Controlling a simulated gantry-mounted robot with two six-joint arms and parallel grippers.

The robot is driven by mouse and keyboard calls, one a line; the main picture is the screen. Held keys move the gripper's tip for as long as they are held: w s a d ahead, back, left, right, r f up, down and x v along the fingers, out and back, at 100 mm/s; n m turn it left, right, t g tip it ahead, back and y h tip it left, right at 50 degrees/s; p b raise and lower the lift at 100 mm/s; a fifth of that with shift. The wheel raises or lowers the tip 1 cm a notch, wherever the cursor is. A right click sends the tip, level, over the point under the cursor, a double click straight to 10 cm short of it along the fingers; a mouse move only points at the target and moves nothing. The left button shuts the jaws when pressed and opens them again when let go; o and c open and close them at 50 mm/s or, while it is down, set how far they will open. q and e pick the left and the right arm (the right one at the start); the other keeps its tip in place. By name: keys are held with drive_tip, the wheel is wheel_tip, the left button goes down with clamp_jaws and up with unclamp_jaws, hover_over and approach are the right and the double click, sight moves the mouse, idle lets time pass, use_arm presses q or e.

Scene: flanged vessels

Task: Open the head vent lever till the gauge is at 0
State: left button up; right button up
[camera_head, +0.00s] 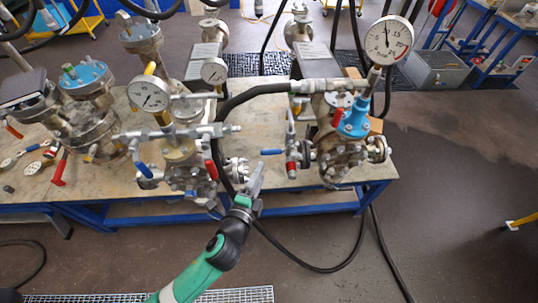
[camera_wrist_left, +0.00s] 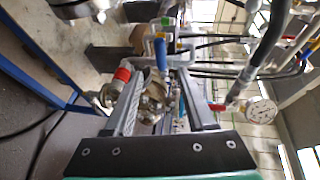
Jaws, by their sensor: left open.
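My left gripper (camera_head: 257,178) is open and empty at the front edge of the bench, between the two gauge-bearing vessels. A lever with a blue grip (camera_head: 271,152) lies just beyond its fingertips, on the right vessel (camera_head: 340,150). In the left wrist view a blue grip (camera_wrist_left: 160,54) shows beyond and between the open fingers (camera_wrist_left: 160,90); contact is not visible. The large gauge (camera_head: 390,40) stands above the right vessel, its needle pointing roughly upward. I cannot tell which lever is the head vent. The right gripper is not in view.
Another vessel (camera_head: 180,150) with a gauge (camera_head: 149,94) and red and blue levers stands to the left. A black hose (camera_head: 245,97) loops between the vessels. Loose tools and parts lie on the bench's left.

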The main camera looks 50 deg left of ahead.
sight(270, 154)
use_arm(q)
drive_tip(key=b+x, duration=0.1)
drive_tip(key=x, duration=1)
drive_tip(key=shift+b, duration=0.35)
clamp_jaws()
idle(0.6)
